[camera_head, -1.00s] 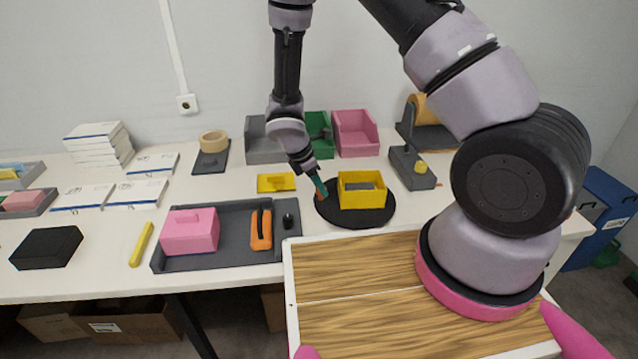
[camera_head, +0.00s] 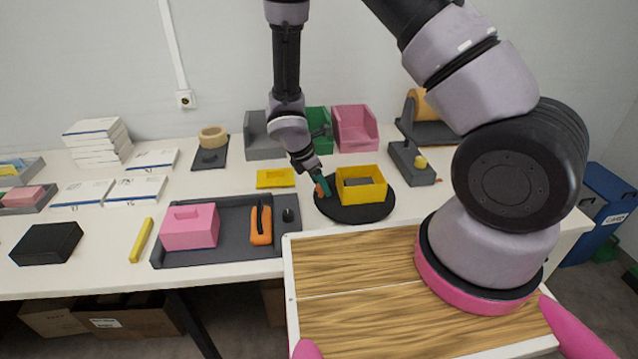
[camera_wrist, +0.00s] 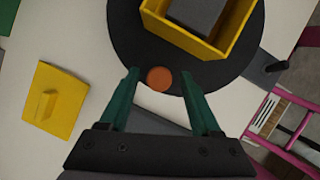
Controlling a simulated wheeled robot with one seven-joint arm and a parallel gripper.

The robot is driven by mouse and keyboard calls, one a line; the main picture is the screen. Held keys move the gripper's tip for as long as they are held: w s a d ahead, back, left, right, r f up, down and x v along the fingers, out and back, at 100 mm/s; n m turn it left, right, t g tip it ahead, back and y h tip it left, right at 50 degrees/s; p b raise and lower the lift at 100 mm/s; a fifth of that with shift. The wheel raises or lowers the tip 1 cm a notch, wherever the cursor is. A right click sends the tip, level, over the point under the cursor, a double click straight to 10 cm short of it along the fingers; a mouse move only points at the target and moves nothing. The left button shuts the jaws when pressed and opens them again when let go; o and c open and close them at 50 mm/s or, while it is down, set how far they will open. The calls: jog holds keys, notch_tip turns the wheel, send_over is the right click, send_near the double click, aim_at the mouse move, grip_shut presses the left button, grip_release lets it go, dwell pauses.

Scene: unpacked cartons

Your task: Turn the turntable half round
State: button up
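The turntable is a round black disc (camera_head: 352,214) on the white table, also in the wrist view (camera_wrist: 128,40). A yellow open box (camera_head: 362,194) with a grey block inside stands on it, angled to the table edge. A round orange-brown peg (camera_wrist: 159,79) stands near the disc's rim, at its left in the head view. My gripper (camera_wrist: 159,76) has its green fingers apart, one on either side of the peg, with a narrow gap showing at each side. In the head view my gripper (camera_head: 324,186) partly hides the peg.
A yellow lidded piece (camera_head: 275,178) lies left of the disc. A grey tray (camera_head: 232,255) with a pink block and orange tool is in front-left. Grey, green and pink bins (camera_head: 355,130) stand behind.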

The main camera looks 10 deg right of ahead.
jog(key=shift+a+r, duration=0.1)
jog(key=v, duration=1)
jog(key=shift+r, duration=0.3)
jog(key=s+d+r+m+y, duration=0.1)
jog(key=d+r+m, duration=0.55)
jog(key=r, duration=0.45)
jog(key=s+d+r+m+y, duration=0.1)
jog(key=d+r+m+y, duration=0.1)
jog(key=d+r+m, duration=0.6)
jog(key=s+d+r+m+t+y, duration=0.1)
jog(key=s+r+m+t, duration=0.1)
jog(key=s+r+m, duration=0.4)
jog(key=s+d+r+m+t+y, duration=0.2)
jog(key=s+r+m, duration=0.4)
jog(key=r, duration=0.4)
jog(key=shift+s+r+t, duration=0.3)
jog(key=shift+r+t, duration=0.1)
jog(key=shift+t, duration=0.3)
